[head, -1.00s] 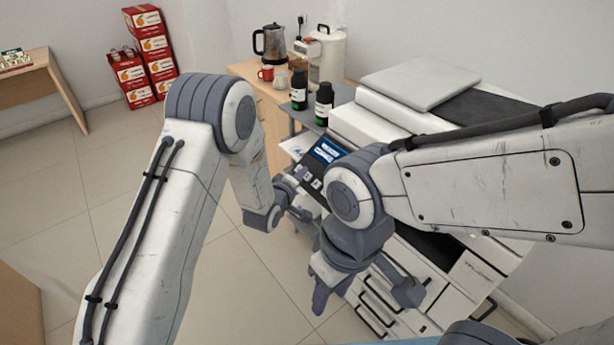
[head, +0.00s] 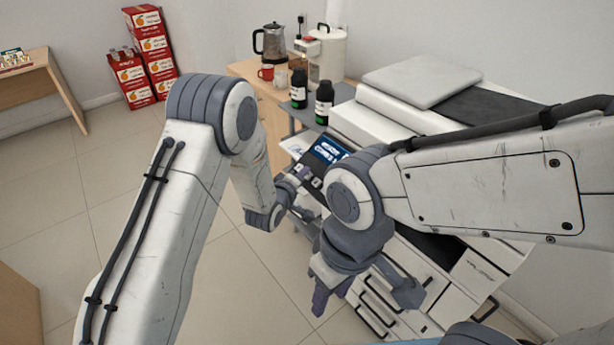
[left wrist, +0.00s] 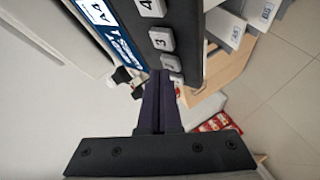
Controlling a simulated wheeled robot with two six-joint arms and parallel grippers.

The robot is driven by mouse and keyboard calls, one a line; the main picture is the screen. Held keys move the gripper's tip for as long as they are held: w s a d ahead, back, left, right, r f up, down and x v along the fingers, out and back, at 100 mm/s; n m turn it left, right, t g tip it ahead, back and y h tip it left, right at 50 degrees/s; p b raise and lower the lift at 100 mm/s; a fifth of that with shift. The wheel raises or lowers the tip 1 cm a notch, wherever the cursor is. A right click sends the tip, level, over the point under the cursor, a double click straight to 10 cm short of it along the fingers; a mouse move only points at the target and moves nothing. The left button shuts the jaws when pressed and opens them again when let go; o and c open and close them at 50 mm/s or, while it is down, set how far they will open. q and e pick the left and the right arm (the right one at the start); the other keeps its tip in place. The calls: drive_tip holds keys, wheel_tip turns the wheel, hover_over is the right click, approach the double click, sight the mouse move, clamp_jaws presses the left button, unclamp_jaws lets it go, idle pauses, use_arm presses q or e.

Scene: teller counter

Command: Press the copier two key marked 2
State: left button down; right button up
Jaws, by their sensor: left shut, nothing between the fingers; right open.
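The copier (head: 372,128) stands at the right, with a dark control panel and lit blue screen (head: 328,150). In the left wrist view, pale square keys run down the panel beside the screen (left wrist: 112,28): one marked 4 (left wrist: 152,8), one marked 3 (left wrist: 161,38), and the two key (left wrist: 171,62), its mark small and partly unclear. My left gripper (left wrist: 162,76) is shut and empty, its tips right at the lower edge of the two key; I cannot tell whether they touch. My right gripper (head: 364,292) is open and empty in front of the copier drawers.
Two dark bottles (head: 324,103) stand on a grey surface behind the panel. A kettle (head: 270,42) and red mug (head: 265,72) sit on a wooden cabinet. Red boxes (head: 150,55) are stacked by the wall.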

use_arm(q)
drive_tip(key=shift+w+d+f+b, duration=0.1)
drive_tip(key=shift+d+f+b, duration=0.1)
drive_tip(key=shift+f+b, duration=0.2)
idle(0.6)
drive_tip(key=shift+r, duration=0.2)
drive_tip(key=shift+s+a+r+p, duration=0.25)
drive_tip(key=shift+a+r+p, duration=0.15)
drive_tip(key=shift+r, duration=0.2)
drive_tip(key=r+p, duration=0.1)
drive_tip(key=s+a+r, duration=0.1)
drive_tip(key=a+r+p, duration=0.1)
drive_tip(key=r, duration=0.1)
drive_tip(key=shift+s+r+p, duration=0.1)
drive_tip(key=shift+s+p, duration=0.2)
drive_tip(key=shift+p, duration=0.05)
idle(0.9)
